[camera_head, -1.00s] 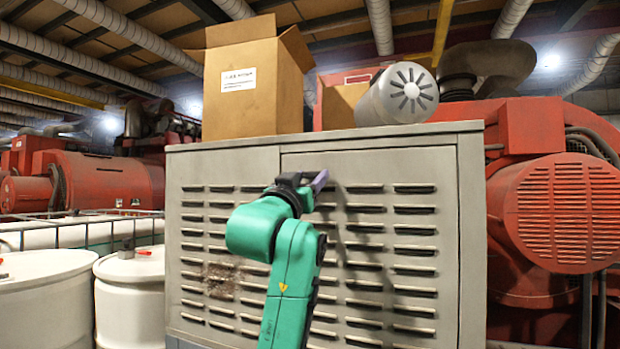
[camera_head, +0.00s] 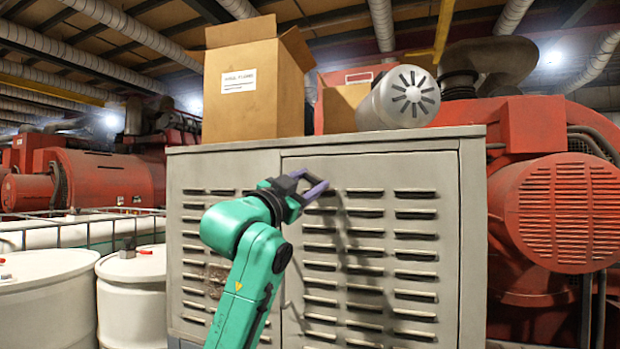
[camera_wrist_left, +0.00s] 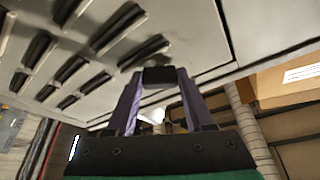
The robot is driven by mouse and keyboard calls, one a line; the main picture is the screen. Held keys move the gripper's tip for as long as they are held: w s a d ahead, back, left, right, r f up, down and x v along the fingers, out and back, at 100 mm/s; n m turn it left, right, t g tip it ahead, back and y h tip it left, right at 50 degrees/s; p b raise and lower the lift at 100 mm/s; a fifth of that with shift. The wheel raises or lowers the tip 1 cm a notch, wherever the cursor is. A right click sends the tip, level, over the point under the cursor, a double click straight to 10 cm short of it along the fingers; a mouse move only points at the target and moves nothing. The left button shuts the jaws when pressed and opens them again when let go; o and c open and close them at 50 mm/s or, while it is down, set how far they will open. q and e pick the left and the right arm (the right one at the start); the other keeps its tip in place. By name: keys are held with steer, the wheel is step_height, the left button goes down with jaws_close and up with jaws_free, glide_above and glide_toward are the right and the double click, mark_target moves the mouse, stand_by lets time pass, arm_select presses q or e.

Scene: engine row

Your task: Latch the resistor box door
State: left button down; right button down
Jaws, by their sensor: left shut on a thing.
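The resistor box is the grey louvred cabinet (camera_head: 222,172) in the middle of the head view. Its door (camera_head: 372,168) is the wide right-hand panel, looking about flush with the frame; I cannot tell whether it is latched. My left gripper (camera_head: 318,188) is at the door's upper left, its purple fingers in front of the louvres. In the left wrist view its fingertips (camera_wrist_left: 159,77) are shut on a small dark block, seemingly the door's handle, against the grey panel. The handle is hidden in the head view. My right gripper is out of view.
An open cardboard box (camera_head: 250,88) and a grey cylinder (camera_head: 402,97) stand on top of the cabinet. White drums (camera_head: 133,290) stand at left. A red machine (camera_head: 560,200) is close at right.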

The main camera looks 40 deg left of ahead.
arm_select(q)
steer(key=m+h+p, duration=0.1)
steer(key=m, duration=0.1)
steer(key=m+g+h+p, duration=0.1)
steer(key=m, duration=0.2)
steer(key=m+h+p, duration=0.1)
steer(key=m+p, duration=0.1)
steer(key=m, duration=0.1)
steer(key=shift+a+r+g, duration=0.15)
steer(key=shift+r+g, duration=0.15)
steer(key=m+g+p, duration=0.1)
steer(key=m+p, duration=0.1)
steer(key=m, duration=0.1)
steer(key=shift+m+h, duration=0.3)
steer(key=shift+m+g+p, duration=0.5)
steer(key=shift+m+p, duration=0.25)
steer(key=shift+m, duration=0.25)
steer(key=shift+f, duration=0.1)
steer(key=shift+c, duration=1.4)
jaws_free()
steer(key=shift+s, duration=0.1)
